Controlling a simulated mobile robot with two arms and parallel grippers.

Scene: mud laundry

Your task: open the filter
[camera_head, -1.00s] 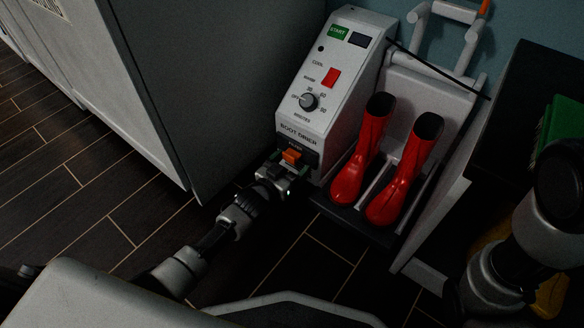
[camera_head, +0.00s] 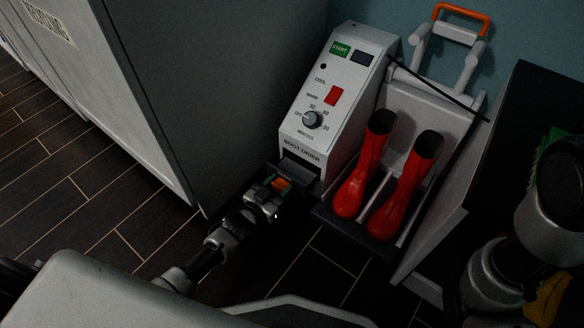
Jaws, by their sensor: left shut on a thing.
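The boot drier (camera_head: 313,133) is a pale box with a green START button, a red switch and a dial. The filter (camera_head: 281,184) is at the low front of the drier and has an orange tab. It sits pulled forward from a dark slot (camera_head: 299,166) under the BOOT DRIER label. My left gripper (camera_head: 272,192) is shut on the filter's front. Its fingers partly hide the filter, so I cannot tell how far out it is. My right arm shows at the right edge, but its gripper is not in view.
Two red boots (camera_head: 362,178) stand on the drier's rack just right of the box. A large grey cabinet (camera_head: 215,90) stands close on the left. A black-topped bench (camera_head: 500,150) stands at the right. Dark tiled floor (camera_head: 90,200) lies open at the left.

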